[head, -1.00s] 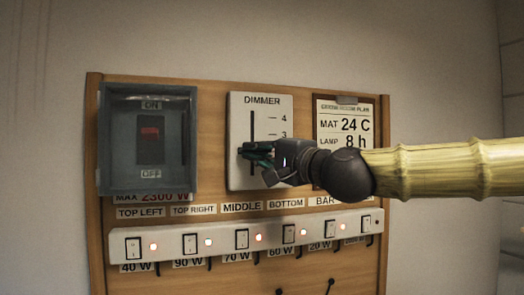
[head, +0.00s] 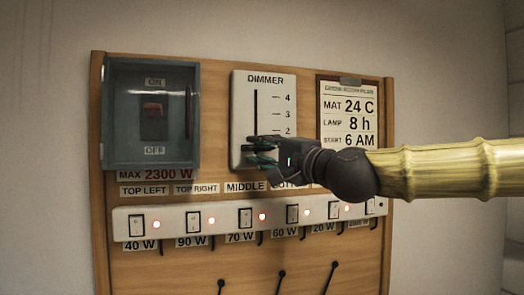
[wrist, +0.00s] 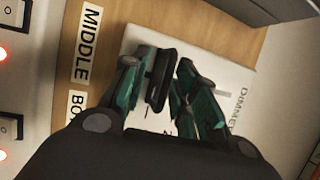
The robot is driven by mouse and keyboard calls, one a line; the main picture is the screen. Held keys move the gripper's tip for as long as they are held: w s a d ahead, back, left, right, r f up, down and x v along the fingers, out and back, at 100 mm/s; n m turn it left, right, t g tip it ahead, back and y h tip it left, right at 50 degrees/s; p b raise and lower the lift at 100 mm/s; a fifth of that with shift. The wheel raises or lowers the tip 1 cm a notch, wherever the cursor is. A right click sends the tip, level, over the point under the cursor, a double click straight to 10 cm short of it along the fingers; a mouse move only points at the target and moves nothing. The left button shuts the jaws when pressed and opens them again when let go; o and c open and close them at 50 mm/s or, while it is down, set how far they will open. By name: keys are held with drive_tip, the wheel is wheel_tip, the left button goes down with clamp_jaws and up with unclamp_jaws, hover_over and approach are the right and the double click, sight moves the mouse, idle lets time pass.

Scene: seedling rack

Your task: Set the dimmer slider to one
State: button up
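The white dimmer panel (head: 280,88) is on the wooden board, with a vertical slot and marks 4, 3 and 2 showing; the lower scale is hidden by my gripper. My gripper (head: 258,150) is at the panel's lower half, just below mark 2. In the wrist view, the black slider knob (wrist: 160,80) sits between the two teal fingers of my gripper (wrist: 160,88), one below and one above it on the panel. In the head view the knob is hidden behind the fingers.
A covered ON/OFF switch box (head: 150,115) is left of the dimmer. A notice (head: 347,120) hangs at the right. A white strip of several rocker switches with lit lamps (head: 178,220) runs below my gripper.

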drive_tip(key=shift+r, duration=0.1)
drive_tip(key=v, duration=1.2)
idle(0.4)
